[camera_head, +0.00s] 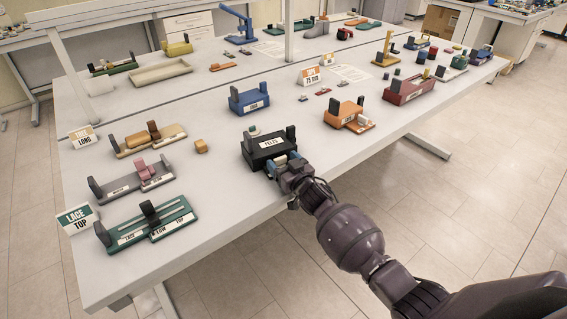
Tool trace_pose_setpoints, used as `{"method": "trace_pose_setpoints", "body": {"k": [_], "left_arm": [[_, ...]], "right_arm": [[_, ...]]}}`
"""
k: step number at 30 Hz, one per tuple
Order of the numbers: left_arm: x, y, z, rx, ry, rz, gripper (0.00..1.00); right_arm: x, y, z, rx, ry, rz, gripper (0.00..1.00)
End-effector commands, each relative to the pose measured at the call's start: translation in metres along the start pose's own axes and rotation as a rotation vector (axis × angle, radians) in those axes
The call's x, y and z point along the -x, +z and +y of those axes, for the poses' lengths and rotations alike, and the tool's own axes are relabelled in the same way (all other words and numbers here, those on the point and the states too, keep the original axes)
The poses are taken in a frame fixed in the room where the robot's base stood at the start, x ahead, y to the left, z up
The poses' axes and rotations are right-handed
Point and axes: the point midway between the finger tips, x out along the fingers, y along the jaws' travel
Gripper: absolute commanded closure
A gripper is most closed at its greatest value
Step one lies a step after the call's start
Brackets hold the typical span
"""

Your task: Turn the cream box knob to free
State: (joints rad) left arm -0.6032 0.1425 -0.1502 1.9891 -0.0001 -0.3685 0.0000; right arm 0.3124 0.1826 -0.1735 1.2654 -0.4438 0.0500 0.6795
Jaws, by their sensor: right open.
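A cream box-like fixture (130,150) stands at the left of the table, with orange-brown blocks on top and a dark upright post at its left end. I cannot make out which part of it is a knob or how that part is turned. My right gripper (282,164) is open at the front edge of a black box (259,152) labelled FELTS, well to the right of the cream fixture. I cannot tell if its fingers touch the black box. The fingertips are small and partly hidden. My left gripper is out of view.
A grey fixture (122,188) and a green one (135,238) stand nearer on the left. A small orange block (201,146) lies beside the cream fixture.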

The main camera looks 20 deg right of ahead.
Motion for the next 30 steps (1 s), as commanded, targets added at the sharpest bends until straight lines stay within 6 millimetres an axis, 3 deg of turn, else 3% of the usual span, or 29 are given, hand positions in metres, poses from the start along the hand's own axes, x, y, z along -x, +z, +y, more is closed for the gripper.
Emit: {"method": "trace_pose_setpoints", "body": {"k": [8, 18, 30], "left_arm": [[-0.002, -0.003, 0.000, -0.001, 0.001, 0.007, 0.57], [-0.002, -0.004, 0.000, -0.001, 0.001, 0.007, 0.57], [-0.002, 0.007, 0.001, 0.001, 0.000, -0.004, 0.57]], "right_arm": [[-0.001, 0.000, 0.000, 0.000, 0.000, 0.000, 0.28], [-0.001, 0.000, 0.000, 0.000, 0.000, 0.000, 0.77], [-0.001, 0.001, -0.002, -0.003, 0.076, 0.001, 0.78]]}}
